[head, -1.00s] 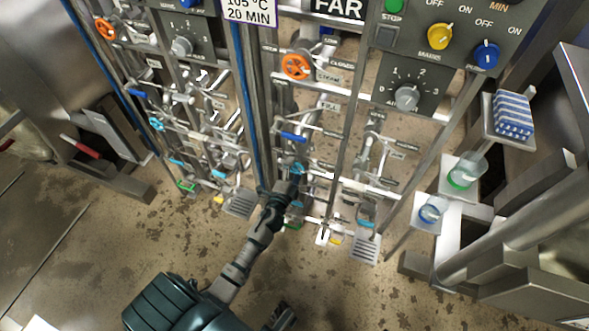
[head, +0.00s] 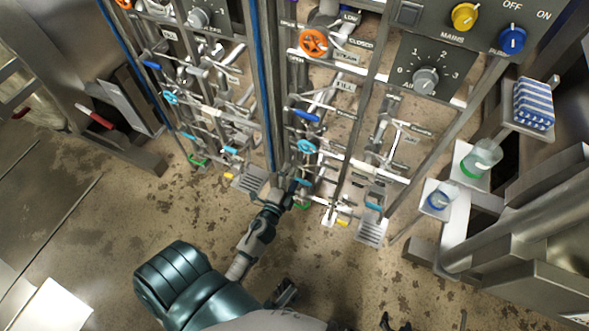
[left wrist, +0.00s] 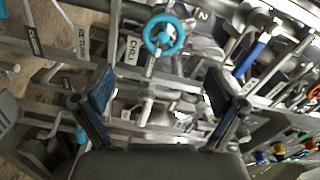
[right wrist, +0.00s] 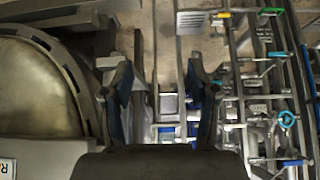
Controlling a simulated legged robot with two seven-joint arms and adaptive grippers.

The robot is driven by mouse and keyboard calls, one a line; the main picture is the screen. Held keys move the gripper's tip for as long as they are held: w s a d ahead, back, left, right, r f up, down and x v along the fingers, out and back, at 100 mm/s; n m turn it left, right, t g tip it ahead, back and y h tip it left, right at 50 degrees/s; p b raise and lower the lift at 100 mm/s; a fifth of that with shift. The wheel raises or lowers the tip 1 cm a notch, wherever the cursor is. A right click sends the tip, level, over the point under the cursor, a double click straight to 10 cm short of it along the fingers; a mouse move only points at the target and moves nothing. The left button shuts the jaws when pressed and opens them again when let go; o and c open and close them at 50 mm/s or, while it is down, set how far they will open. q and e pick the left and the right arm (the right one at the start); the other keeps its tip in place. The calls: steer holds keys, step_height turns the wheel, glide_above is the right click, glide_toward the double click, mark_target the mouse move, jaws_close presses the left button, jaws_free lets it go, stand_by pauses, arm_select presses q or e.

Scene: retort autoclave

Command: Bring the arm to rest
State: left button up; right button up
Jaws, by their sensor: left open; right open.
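My left arm comes in from the bottom of the head view, and its gripper (head: 290,188) is at the lower part of the middle valve rack. In the left wrist view the left gripper (left wrist: 160,95) has its two fingers wide apart with nothing between them. A cyan handwheel (left wrist: 164,35) with a CHILL label is beyond the fingertips; it also shows in the head view (head: 306,147), above the gripper. My right gripper (right wrist: 163,85) is open and empty in the right wrist view. In the head view, dark tips at the bottom edge may belong to it.
Pipes, levers and an orange handwheel (head: 314,43) crowd the rack. A knob panel (head: 430,75) is above right. The floor (head: 130,215) in front is mostly clear.

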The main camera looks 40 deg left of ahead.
stand_by(0.4)
